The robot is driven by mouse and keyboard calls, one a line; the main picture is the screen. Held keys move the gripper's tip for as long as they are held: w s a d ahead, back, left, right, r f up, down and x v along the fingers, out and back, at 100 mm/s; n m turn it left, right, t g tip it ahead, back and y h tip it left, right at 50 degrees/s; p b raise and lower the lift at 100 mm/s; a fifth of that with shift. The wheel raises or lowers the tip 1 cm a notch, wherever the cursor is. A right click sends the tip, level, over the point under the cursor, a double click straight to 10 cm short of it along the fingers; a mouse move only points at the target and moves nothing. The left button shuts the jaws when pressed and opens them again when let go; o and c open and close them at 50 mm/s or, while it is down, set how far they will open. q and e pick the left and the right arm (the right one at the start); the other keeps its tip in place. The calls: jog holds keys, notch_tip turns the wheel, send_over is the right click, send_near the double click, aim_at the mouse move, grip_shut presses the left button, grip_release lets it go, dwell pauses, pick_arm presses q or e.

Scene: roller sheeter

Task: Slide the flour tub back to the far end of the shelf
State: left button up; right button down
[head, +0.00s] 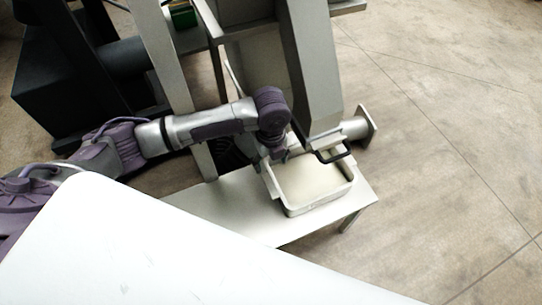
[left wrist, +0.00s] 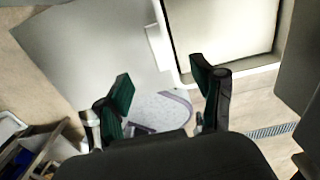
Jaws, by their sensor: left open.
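The flour tub (head: 291,211) is a white, shallow rectangular tub with pale flour in it. It stands at the right end of the light grey shelf (head: 225,216). In the left wrist view the tub's rim (left wrist: 235,72) shows at the top right, and the grey shelf (left wrist: 90,45) lies to its left. My left gripper (head: 281,157) is at the tub's far left corner in the head view. In the left wrist view its two green-padded fingers (left wrist: 162,82) are apart with nothing between them. I cannot tell whether a finger touches the tub. My right gripper is not in view.
The grey sheeter body (head: 312,65) rises just behind the tub. A black handle (head: 335,154) and a grey cylinder (head: 355,128) are close to the tub's far right corner. The shelf left of the tub is bare. Open floor (head: 440,170) lies to the right.

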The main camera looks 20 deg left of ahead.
aim_at(271, 183)
pick_arm(q)
notch_tip(271, 183, down, 13)
jog(key=b, duration=0.3)
jog(key=shift+r, duration=0.15)
jog(key=shift+f, duration=0.55)
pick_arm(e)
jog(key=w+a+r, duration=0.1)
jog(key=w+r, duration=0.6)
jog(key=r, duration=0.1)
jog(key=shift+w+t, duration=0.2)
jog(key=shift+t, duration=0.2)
pick_arm(q)
jog(key=shift+c, duration=0.2)
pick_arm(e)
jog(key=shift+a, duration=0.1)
pick_arm(q)
grip_shut()
